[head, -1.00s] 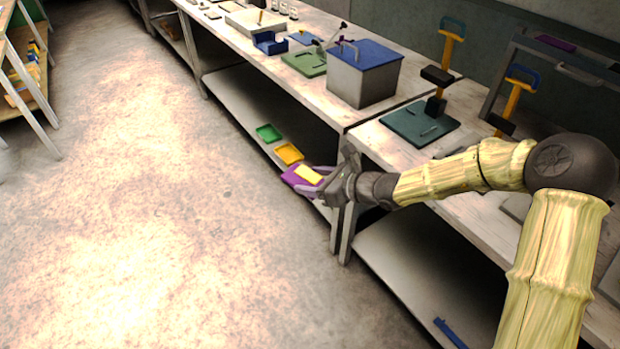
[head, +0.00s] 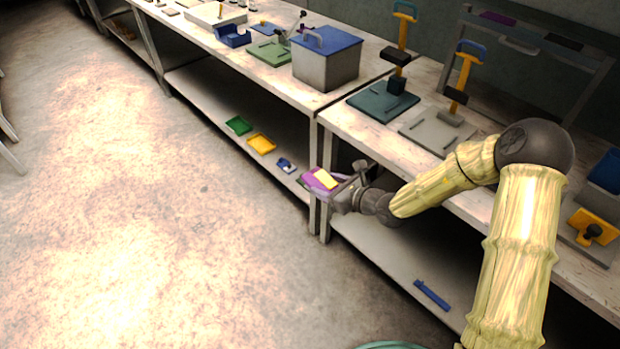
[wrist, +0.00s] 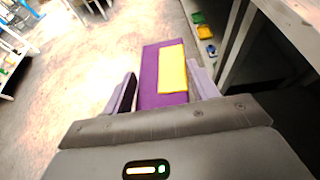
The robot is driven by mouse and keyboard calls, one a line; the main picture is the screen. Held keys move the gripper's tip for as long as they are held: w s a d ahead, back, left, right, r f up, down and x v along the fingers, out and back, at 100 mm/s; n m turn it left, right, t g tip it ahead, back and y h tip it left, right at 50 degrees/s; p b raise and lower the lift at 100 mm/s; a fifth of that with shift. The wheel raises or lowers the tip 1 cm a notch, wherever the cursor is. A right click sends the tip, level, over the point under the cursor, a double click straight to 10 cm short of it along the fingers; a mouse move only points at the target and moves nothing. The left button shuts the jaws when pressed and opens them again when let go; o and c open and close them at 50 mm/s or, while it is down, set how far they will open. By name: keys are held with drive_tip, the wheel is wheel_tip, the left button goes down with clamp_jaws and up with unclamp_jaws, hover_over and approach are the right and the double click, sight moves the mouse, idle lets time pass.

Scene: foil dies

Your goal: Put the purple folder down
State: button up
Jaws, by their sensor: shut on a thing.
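The purple folder (head: 309,181) is held by my gripper (head: 331,184), level with the space beneath the workbench top and close to a front table leg. In the wrist view the purple folder (wrist: 149,68) lies between the two fingers of my gripper (wrist: 163,84) and extends forward from them. A yellow flat piece (wrist: 172,70) lies on the folder and covers much of its right side. The yellow piece also shows in the head view (head: 325,179). The finger contact on the folder's edges is hard to make out.
The lower shelf (head: 205,97) holds a green tray (head: 238,125), a yellow tray (head: 261,143) and a small blue item (head: 286,165). A blue bar (head: 432,294) lies on the nearer lower shelf. Bench legs (head: 313,175) stand beside my gripper. The floor at left is clear.

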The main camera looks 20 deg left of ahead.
drive_tip(key=s+d+f+m+t+h+p, duration=0.1)
drive_tip(key=d+f+m+h, duration=0.3)
drive_tip(key=d, duration=0.7)
drive_tip(key=s+d+f+m+t+h+p, duration=0.2)
drive_tip(key=d+f, duration=0.4)
drive_tip(key=d, duration=0.5)
drive_tip(key=s+d+f+m+t+h+p, duration=0.1)
drive_tip(key=d+f+m+t+h+p, duration=0.2)
drive_tip(key=d, duration=0.8)
wheel_tip(320, 180, down, 2)
drive_tip(key=m+t+h, duration=0.2)
drive_tip(key=m+h, duration=0.1)
drive_tip(key=m, duration=0.1)
drive_tip(key=shift+s+d+f, duration=0.2)
drive_tip(key=shift+s+f, duration=0.05)
drive_tip(key=shift+s, duration=0.05)
drive_tip(key=shift+w, duration=0.1)
drive_tip(key=shift+w, duration=0.1)
